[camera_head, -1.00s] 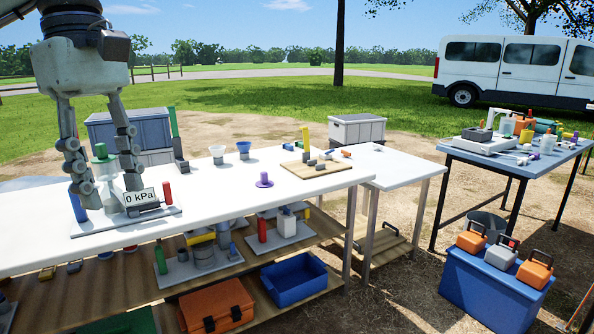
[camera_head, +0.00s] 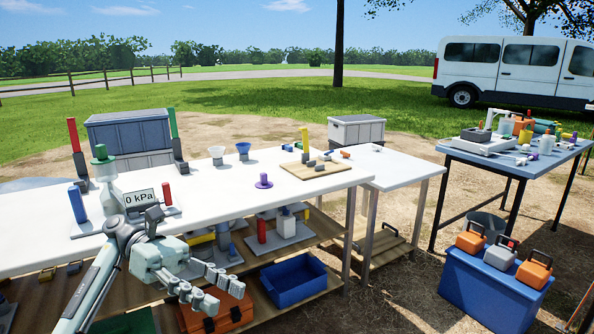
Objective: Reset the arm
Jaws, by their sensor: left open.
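My left gripper (camera_head: 227,296) is low in front of the white table's front edge, with its arm coming up from the lower left. Its two fingers point right and slightly down, apart, with nothing between them. Behind it on the white table (camera_head: 290,187) stands the apparatus with the "0 kPa" display (camera_head: 139,198), a green-topped bottle (camera_head: 103,170), a blue cylinder (camera_head: 77,204) and a red cylinder (camera_head: 167,193). The gripper and arm hide part of its base plate. My right gripper is not in view.
Below the gripper, the lower shelf holds an orange case (camera_head: 240,315) and a blue bin (camera_head: 293,280). A purple stoppered piece (camera_head: 263,181) and a wooden board (camera_head: 302,169) are on the table. A blue table (camera_head: 510,160) stands at the right.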

